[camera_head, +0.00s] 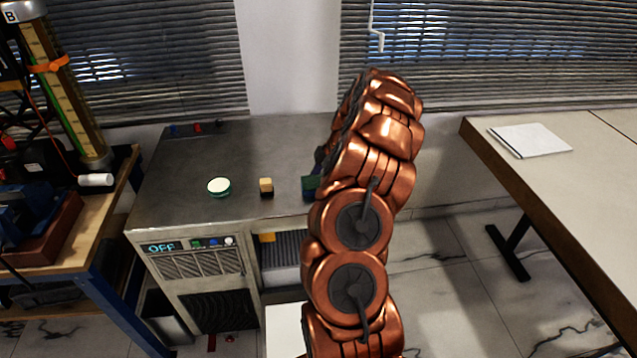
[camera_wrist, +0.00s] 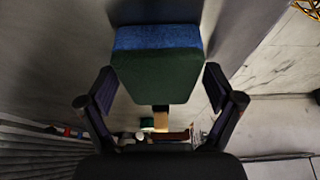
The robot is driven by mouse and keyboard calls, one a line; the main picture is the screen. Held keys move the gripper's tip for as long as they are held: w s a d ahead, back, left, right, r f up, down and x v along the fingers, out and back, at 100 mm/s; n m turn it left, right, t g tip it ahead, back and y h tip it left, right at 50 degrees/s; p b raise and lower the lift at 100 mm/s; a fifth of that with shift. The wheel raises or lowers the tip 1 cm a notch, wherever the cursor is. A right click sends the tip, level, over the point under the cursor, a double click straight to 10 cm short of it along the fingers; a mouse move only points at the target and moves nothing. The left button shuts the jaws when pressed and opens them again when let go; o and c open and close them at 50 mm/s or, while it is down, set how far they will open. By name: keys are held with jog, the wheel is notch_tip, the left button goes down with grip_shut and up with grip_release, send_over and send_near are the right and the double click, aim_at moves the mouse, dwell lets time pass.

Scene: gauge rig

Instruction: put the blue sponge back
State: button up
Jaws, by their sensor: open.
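A block with a blue layer and a dark green layer, the blue sponge (camera_wrist: 157,68), is large in the wrist view. My gripper (camera_wrist: 160,82) is open, with one finger on each side of the sponge and visible gaps between. In the head view, a dark green and blue piece (camera_head: 310,183) that looks like the sponge shows on the metal cabinet top (camera_head: 265,145), mostly hidden behind my arm.
A round white-and-green item (camera_head: 219,187) and a small yellow-and-black block (camera_head: 266,187) stand left of my arm. The cabinet has an OFF display (camera_head: 162,247) and an open shelf (camera_head: 284,252). A workbench (camera_head: 110,215) is left; a table with a notebook (camera_head: 531,140) is right.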

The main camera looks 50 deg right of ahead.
jog(key=shift+r, duration=0.15)
jog(key=b+v, duration=0.3)
jog(key=v, duration=0.9)
jog(key=shift+b, duration=0.3)
notch_tip(320, 180, up, 2)
send_over(315, 187)
jog(key=a+r+m+g, duration=0.1)
jog(key=a+r, duration=0.2)
jog(key=a, duration=0.9)
jog(key=s+a+r+m+g, duration=0.1)
jog(key=s+a, duration=0.1)
jog(key=a, duration=0.5)
jog(key=s+a+r+m+g, duration=0.1)
jog(key=s+a, duration=0.2)
jog(key=a, duration=0.3)
jog(key=s+a+f+m+h, duration=0.2)
jog(key=s+a+m, duration=0.1)
jog(key=s+a, duration=0.7)
jog(key=s+f+m, duration=0.2)
jog(key=s, duration=0.5)
jog(key=s+f+m+g+h, duration=0.1)
jog(key=s+f+m, duration=0.1)
jog(key=s, duration=0.5)
jog(key=shift+f+m+g+h, duration=0.25)
jog(key=shift+m+g+h, duration=0.05)
